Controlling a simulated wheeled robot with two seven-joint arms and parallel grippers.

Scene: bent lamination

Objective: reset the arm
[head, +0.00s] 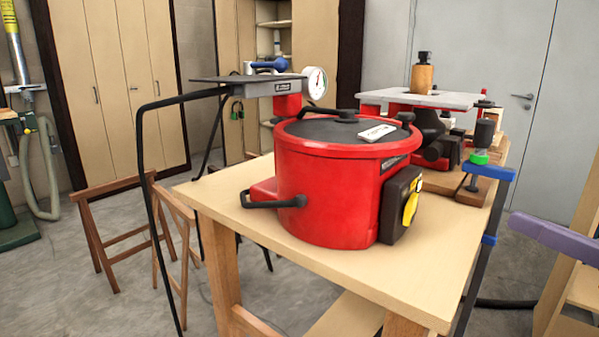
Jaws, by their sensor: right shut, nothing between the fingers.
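My right gripper (517,224) comes in from the right edge as a narrow purple-grey shape. Its fingers look closed together and empty. It is in front of the right side of the wooden workbench (420,272), apart from the bench and the things on it. Its wrist end is cut off by the frame. My left gripper does not show.
Wooden shelving (575,290) is low right. Trestles (130,235) stand left.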

